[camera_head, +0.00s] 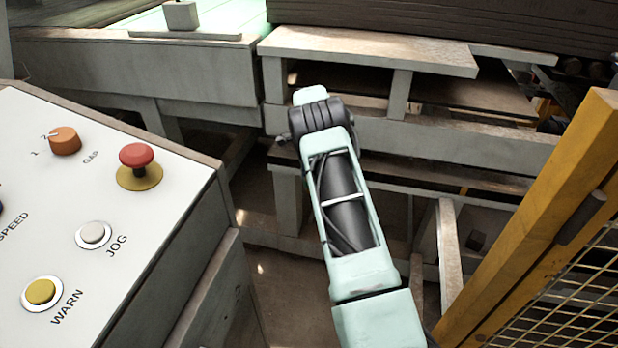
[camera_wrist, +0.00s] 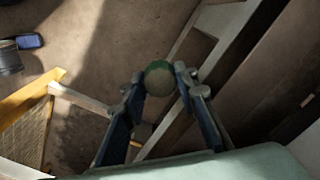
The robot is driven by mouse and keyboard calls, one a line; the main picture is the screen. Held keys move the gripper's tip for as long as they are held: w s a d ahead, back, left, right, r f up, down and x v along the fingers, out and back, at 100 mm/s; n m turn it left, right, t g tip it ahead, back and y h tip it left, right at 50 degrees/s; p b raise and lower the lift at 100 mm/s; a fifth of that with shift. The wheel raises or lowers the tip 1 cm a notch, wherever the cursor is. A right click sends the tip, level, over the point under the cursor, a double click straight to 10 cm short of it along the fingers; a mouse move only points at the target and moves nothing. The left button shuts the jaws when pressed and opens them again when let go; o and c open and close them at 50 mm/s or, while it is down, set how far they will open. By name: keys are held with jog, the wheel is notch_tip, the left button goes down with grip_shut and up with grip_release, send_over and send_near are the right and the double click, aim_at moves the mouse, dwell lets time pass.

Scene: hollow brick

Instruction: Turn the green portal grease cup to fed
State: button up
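In the wrist view a round, dull green cap (camera_wrist: 160,78), which looks like the grease cup, shows between the tips of my gripper (camera_wrist: 161,80). The two dark blue-grey fingers stand apart, one on each side of the cap. Their tips appear level with its edges. I cannot tell whether they touch it or only frame it from above. Any fed marking on the cup is not visible. In the head view my pale green arm reaches down and away; my gripper and the cup are hidden there.
A white control panel (camera_head: 150,250) with a red mushroom button (camera_head: 136,156) stands at left. A yellow mesh guard (camera_head: 545,225) is at right. Grey machine framing (camera_head: 420,135) lies beyond my arm. In the wrist view a dark can (camera_wrist: 10,62) and blue object (camera_wrist: 29,41) lie on the floor.

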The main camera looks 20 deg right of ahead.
jog(key=o, duration=0.4)
notch_tip(320, 180, up, 12)
dwell(0.5)
